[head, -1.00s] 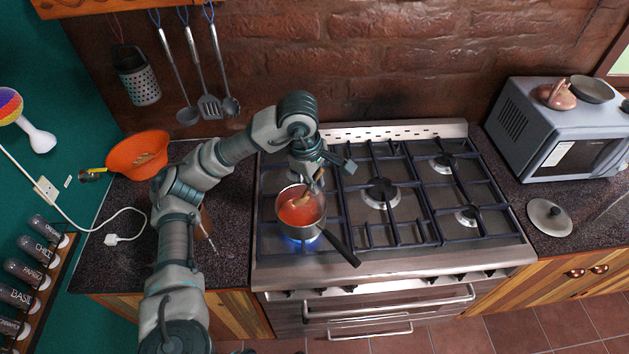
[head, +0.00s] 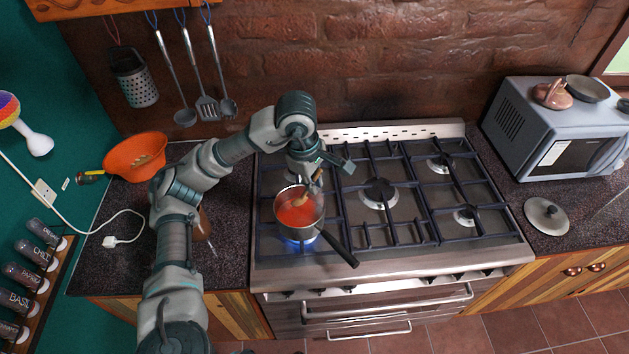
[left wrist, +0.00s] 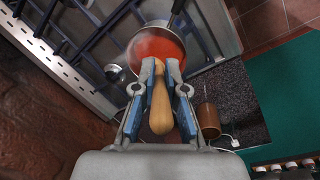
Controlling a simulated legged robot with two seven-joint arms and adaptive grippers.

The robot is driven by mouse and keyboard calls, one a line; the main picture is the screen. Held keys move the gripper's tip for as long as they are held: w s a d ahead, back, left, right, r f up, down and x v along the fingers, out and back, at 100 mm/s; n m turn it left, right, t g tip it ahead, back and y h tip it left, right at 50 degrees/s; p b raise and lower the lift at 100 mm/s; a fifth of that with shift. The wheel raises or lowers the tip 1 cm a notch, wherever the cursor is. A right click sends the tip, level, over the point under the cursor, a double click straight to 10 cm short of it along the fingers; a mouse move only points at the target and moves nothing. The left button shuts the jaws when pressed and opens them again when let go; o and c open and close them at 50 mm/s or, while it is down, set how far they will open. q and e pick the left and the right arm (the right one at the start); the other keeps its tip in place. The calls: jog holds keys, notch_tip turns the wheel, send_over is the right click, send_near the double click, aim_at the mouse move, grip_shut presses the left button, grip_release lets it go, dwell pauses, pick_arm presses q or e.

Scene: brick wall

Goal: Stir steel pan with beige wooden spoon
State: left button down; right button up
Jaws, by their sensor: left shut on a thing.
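The steel pan (head: 283,211) stands on the front left burner of the stove, with a flame under it. It holds red sauce (head: 300,212), and its dark handle (head: 342,250) points to the front right. My left gripper (head: 318,172) is above the back edge of the pan. It is shut on the beige wooden spoon (left wrist: 160,115), which is tilted with its lower end in the sauce. The pan also shows in the left wrist view (left wrist: 181,38), beyond the fingertips (left wrist: 160,82). My right gripper is in neither view.
Bare grates (head: 420,190) fill the rest of the stove (head: 400,262). An orange bowl (head: 135,160) is on the left counter, and a lid (head: 547,216) lies on the right counter below the microwave (head: 550,135). Utensils (head: 207,100) hang on the brick wall.

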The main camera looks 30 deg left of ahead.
pick_arm(q)
jog(key=shift+d+r+p, duration=0.2)
jog(key=shift+r+p, duration=1.75)
jog(key=shift+r, duration=0.7)
jog(key=shift+a+f, duration=0.15)
